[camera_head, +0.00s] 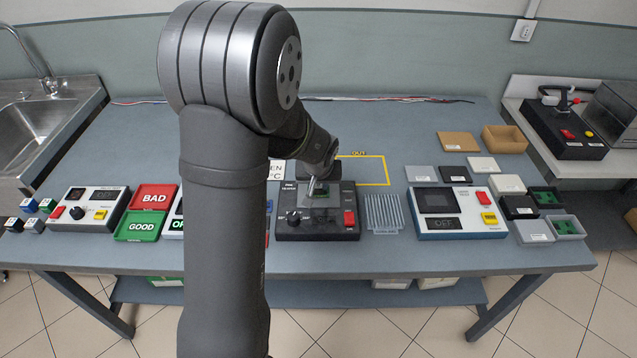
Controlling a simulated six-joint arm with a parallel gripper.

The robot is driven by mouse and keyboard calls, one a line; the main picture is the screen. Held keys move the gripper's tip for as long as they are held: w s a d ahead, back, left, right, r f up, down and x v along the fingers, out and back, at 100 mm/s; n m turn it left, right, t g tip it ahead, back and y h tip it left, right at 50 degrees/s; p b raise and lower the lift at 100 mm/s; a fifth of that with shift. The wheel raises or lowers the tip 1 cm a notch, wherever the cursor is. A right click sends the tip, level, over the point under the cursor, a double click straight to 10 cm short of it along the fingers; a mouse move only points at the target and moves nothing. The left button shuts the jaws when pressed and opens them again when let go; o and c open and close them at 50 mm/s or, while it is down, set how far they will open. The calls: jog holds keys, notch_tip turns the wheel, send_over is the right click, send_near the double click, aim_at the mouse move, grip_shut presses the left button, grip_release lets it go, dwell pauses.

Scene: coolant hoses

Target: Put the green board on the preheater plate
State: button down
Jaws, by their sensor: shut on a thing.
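The preheater (318,222) is a dark box with a knob at its left and a red switch at its right, in the middle of the table. My wrist and fingers hide part of the plate's back.
My arm hides the table left of the preheater. A grey finned cooling rack (383,213) stands close at its right, then a white-blue device (457,212). Trays (565,228) with green boards lie at far right. A yellow outlined area (386,172) behind looks clear.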

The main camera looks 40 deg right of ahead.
jog(key=c, duration=1.3)
grip_release()
jog(key=shift+f, duration=0.1)
jog(key=shift+o, duration=0.2)
jog(key=v, duration=1.2)
jog(key=x, duration=1.2)
jog(key=shift+r, duration=0.2)
